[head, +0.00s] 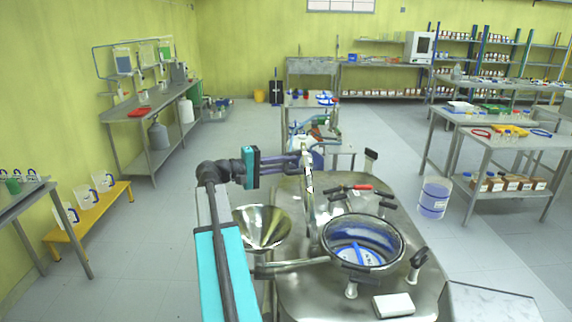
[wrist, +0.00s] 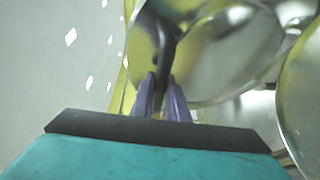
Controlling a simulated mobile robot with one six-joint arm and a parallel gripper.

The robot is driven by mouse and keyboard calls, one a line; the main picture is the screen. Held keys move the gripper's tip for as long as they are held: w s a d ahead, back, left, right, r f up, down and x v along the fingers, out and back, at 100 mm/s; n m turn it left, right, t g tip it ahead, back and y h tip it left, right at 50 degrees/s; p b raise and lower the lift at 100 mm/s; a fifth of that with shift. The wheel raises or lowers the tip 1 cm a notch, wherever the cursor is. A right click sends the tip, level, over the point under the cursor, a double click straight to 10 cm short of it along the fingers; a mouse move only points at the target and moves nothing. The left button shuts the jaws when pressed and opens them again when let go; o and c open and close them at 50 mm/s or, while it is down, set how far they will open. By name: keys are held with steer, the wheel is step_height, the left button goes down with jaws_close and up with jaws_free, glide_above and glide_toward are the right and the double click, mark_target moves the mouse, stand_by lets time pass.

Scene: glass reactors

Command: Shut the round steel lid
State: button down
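The round steel lid (head: 309,205) stands upright on its edge, open, at the left of the reactor's round opening (head: 363,243) with its shiny steel rim. In the wrist view the lid's round steel face (wrist: 225,60) fills the upper middle. A dark bar handle (wrist: 168,45) is in front of it and reaches down between my fingers. My gripper (head: 299,161) has come from the left at the lid's upper part. Its purple fingers (wrist: 161,80) lie on either side of the handle. Whether they press on it is not clear.
A steel funnel-shaped bowl (head: 262,227) is left of the lid, beside my arm. Black-handled clamps (head: 416,262) stand around the opening. A white box (head: 393,305) lies on the reactor top (head: 320,290). A clear bucket (head: 433,198) stands on the floor to the right.

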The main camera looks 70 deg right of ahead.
stand_by(0.3)
steer(key=s+d+f+m+t+y+p, duration=0.1)
steer(key=s+d+f+t+y+p, duration=0.25)
steer(key=s, duration=0.95)
steer(key=s+d+m+t+y+p, duration=0.15)
steer(key=s+d+t, duration=0.4)
steer(key=s, duration=0.65)
steer(key=s+d+f+m+t+y+b, duration=0.1)
steer(key=s+d+f+t+b, duration=0.1)
steer(key=s+f, duration=0.4)
steer(key=s+d+f+m+t+y+b, duration=0.1)
steer(key=s+f, duration=0.6)
steer(key=f, duration=0.7)
steer(key=d+t+y+b, duration=0.1)
steer(key=d+t+b, duration=0.1)
steer(key=shift+d+f+t, duration=0.25)
steer(key=shift+f+t, duration=0.15)
steer(key=shift+f, duration=0.1)
